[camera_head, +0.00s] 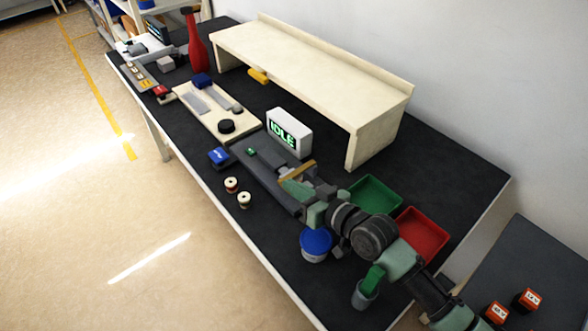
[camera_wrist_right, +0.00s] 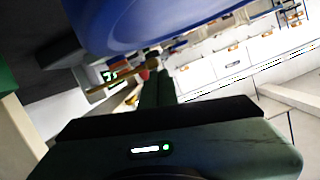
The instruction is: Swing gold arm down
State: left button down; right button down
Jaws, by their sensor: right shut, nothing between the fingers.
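The gold arm (camera_head: 298,171) is a short gold bar at the near end of a long dark grey fixture (camera_head: 268,178) on the black bench. It slopes up to the right, just behind my right gripper. In the right wrist view the gold arm (camera_wrist_right: 122,65) runs across beyond the fingertips, left of them. My right gripper (camera_head: 291,186) reaches in from the lower right, low over the fixture. Its fingers (camera_wrist_right: 157,76) are together and empty. Whether they touch the gold arm is unclear. My left gripper is not in view.
A white display reading IDLE (camera_head: 289,133) stands behind the fixture. A blue-lidded tub (camera_head: 316,243), green tray (camera_head: 376,194) and red tray (camera_head: 421,234) lie near my right arm. Two spools (camera_head: 238,192) sit at the front edge. A cream shelf (camera_head: 310,65) stands behind.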

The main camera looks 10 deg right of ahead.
notch_tip(320, 180, up, 20)
jog(key=p, duration=0.1)
jog(key=shift+f, duration=0.1)
